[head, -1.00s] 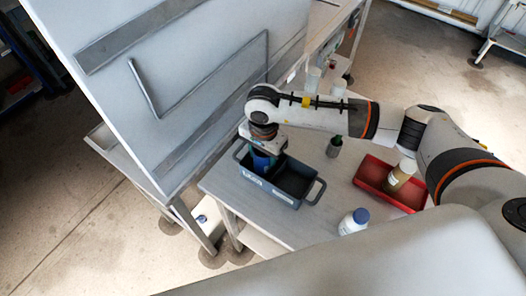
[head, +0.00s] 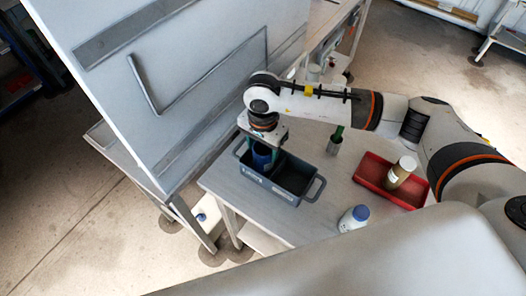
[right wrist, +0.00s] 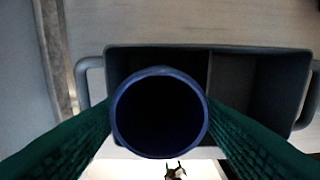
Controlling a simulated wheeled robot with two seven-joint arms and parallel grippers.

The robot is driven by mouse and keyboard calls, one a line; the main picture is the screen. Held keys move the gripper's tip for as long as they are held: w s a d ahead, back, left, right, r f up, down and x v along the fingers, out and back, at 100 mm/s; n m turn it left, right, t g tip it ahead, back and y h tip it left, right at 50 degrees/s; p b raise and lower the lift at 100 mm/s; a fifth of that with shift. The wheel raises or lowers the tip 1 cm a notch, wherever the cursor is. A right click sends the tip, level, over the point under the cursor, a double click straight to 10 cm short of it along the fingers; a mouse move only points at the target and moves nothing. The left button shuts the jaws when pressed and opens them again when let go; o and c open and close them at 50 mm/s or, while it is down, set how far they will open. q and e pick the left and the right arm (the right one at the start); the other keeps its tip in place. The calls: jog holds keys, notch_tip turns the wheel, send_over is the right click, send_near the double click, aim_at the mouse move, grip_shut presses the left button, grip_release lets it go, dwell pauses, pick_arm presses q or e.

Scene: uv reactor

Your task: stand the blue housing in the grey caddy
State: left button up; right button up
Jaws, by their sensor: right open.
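The blue housing (head: 262,157) is a hollow tube. It stands upright in the left compartment of the grey caddy (head: 283,194), as seen in the head view. The right wrist view looks down into the open top of the housing (right wrist: 160,75) and shows the divider and the empty right compartment of the caddy (right wrist: 258,50). My right gripper (head: 264,148) is directly above, pointing down. Its green fingers (right wrist: 160,120) are open, one on each side of the housing. The housing's base is hidden by the caddy wall. My left gripper is not in view.
A red tray (head: 366,180) holding a white-capped tan bottle (head: 401,172) is to the right. A blue-capped white bottle (head: 353,219) stands near the front table edge. A large pale panel (head: 190,80) rises close on the left.

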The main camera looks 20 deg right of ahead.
notch_tip(320, 180, up, 10)
jog(key=b, duration=0.1)
jog(key=shift+f+b, duration=0.2)
jog(key=shift+b, duration=0.2)
